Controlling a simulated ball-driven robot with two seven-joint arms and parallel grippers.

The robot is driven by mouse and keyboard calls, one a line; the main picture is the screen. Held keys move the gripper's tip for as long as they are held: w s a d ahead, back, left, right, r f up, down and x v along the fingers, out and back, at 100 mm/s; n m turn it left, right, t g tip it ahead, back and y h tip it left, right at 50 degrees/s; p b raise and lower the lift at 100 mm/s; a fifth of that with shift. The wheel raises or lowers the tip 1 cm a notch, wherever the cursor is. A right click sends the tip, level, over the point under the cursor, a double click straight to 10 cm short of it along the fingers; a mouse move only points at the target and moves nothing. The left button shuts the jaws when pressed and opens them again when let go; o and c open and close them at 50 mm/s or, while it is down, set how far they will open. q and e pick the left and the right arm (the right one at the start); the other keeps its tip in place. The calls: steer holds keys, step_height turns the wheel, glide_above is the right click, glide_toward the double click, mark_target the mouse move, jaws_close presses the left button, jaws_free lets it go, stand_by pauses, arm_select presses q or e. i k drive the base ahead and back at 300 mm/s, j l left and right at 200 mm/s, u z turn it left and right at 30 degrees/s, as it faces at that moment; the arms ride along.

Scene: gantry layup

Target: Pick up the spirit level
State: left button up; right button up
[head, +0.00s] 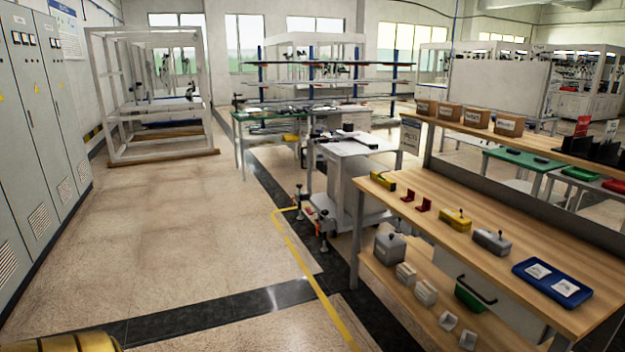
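A short yellow bar (383,181), which looks like the spirit level, lies at the far left end of the wooden workbench (440,205) in the head view. It is small here, and its vials cannot be made out. Two small red angle pieces (415,201) stand just to its right. Neither of my grippers is in view.
A yellow block with a knob (455,219), a grey block (492,241) and a blue tray (552,283) share the bench top. A lower shelf (412,290) holds grey and white blocks. Cabinets (38,100) line the left wall. The floor (180,240) between is clear.

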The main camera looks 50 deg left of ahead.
mark_target(389, 185)
steer(key=u, duration=1.65)
steer(key=i, duration=4.6)
steer(key=i+j+z, duration=0.1)
steer(key=z, duration=0.35)
steer(key=i+j+z, duration=0.2)
steer(key=z, duration=0.2)
steer(key=i+j+z, duration=0.2)
steer(key=z, duration=0.25)
steer(key=i+j+z, duration=0.1)
steer(key=j+z, duration=0.2)
steer(key=z, duration=0.15)
